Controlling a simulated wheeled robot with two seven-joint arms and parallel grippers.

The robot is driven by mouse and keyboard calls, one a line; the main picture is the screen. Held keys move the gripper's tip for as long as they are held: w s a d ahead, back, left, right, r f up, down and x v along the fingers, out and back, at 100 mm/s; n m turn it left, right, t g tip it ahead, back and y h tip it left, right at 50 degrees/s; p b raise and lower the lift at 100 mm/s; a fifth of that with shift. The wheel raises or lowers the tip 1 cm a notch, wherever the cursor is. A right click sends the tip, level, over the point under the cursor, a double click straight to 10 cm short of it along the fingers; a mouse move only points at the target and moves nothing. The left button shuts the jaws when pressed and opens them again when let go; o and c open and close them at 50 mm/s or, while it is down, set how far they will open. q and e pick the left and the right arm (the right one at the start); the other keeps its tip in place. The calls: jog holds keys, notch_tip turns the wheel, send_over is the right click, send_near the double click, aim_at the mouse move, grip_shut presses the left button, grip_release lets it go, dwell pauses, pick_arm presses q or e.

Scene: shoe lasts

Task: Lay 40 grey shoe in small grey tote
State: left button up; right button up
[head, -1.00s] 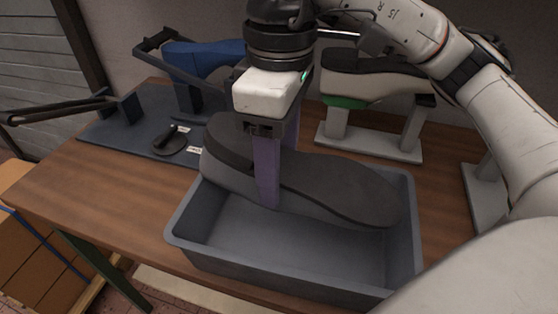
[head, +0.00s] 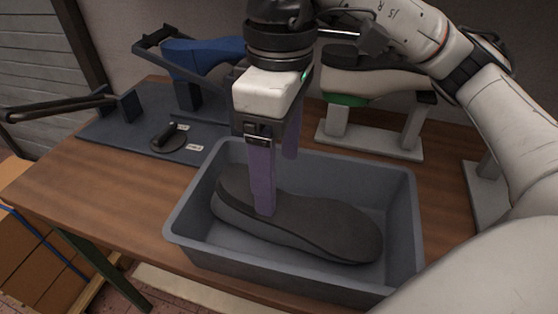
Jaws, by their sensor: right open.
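The grey shoe last (head: 315,225) lies inside the small grey tote (head: 403,230), its dark sole face up and its long side running along the tote. Its wider end points to the right in the head view. My right gripper (head: 278,185) is open above the left part of the shoe, with its purple fingers apart. The near finger covers a little of the shoe. I cannot tell whether the fingers touch it. My left gripper is not in view.
A blue shoe (head: 205,55) sits in a dark fixture on a blue-grey mat (head: 110,128). A black round tool (head: 168,140) lies there. Bare wood (head: 95,185) shows left of the tote.

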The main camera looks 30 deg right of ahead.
notch_tip(320, 180, up, 10)
jog(key=p, duration=0.2)
jog(key=shift+r+p, duration=0.2)
jog(key=shift+p, duration=0.1)
jog(key=shift+d, duration=0.1)
